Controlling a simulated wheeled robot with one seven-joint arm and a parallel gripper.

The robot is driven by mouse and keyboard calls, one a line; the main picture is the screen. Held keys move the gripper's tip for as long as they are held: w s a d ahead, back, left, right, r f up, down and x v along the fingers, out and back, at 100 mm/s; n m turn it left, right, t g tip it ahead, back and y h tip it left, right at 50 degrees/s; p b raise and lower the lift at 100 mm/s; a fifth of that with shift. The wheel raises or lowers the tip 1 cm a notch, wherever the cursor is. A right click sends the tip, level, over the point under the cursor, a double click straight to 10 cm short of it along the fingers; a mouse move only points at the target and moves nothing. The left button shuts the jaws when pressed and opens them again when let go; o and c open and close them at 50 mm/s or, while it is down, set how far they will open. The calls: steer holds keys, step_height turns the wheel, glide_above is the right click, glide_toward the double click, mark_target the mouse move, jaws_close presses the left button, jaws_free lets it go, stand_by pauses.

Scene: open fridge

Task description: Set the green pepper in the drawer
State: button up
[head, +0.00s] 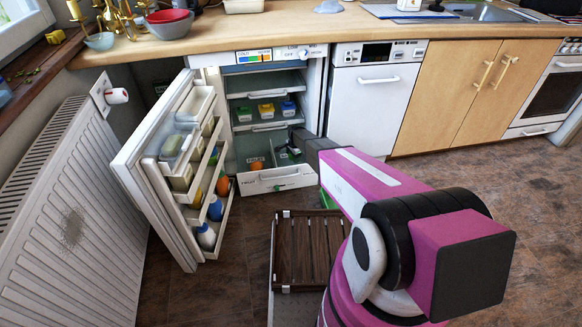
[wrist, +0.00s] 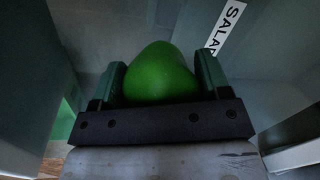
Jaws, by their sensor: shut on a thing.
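The green pepper (wrist: 160,75) is between the two dark green fingers of my gripper (wrist: 158,80) in the wrist view, and the gripper is shut on it. In the head view my gripper (head: 292,149) reaches in over the right part of the pulled-out bottom drawer (head: 281,182) of the fridge. Only a small bit of green shows there, and the arm hides most of it. A label reading "SALA…" shows beside the pepper in the wrist view. I cannot tell whether the pepper touches the drawer floor.
Orange produce (head: 257,163) lies in the drawer's left part. The open fridge door (head: 160,165) with bottles stands at the left. Shelves with small tubs (head: 266,110) are above the drawer. A brown slatted crate (head: 308,250) is in front, below the arm.

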step_height(320, 180, down, 8)
steer(key=shift+r, duration=0.15)
stand_by(0.4)
steer(key=o, duration=1)
steer(key=r, duration=0.3)
steer(key=s+r, duration=0.1)
steer(key=r, duration=0.3)
steer(key=d+r, duration=0.1)
steer(key=r, duration=0.3)
steer(key=shift+s+r, duration=0.1)
steer(key=shift+s, duration=0.15)
steer(key=s+d+r+n, duration=0.3)
steer(key=s+d+r, duration=0.2)
steer(key=s+r, duration=0.5)
steer(key=s+d+r+n+g, duration=0.1)
steer(key=s+d+r+n, duration=0.3)
steer(key=s+r, duration=0.6)
steer(key=s+d+r+n+h, duration=0.1)
steer(key=s+d+r+n, duration=0.3)
steer(key=s, duration=1.1)
steer(key=d+r, duration=0.3)
steer(key=r, duration=0.2)
steer(key=shift+d+r, duration=0.15)
steer(key=shift+r, duration=0.25)
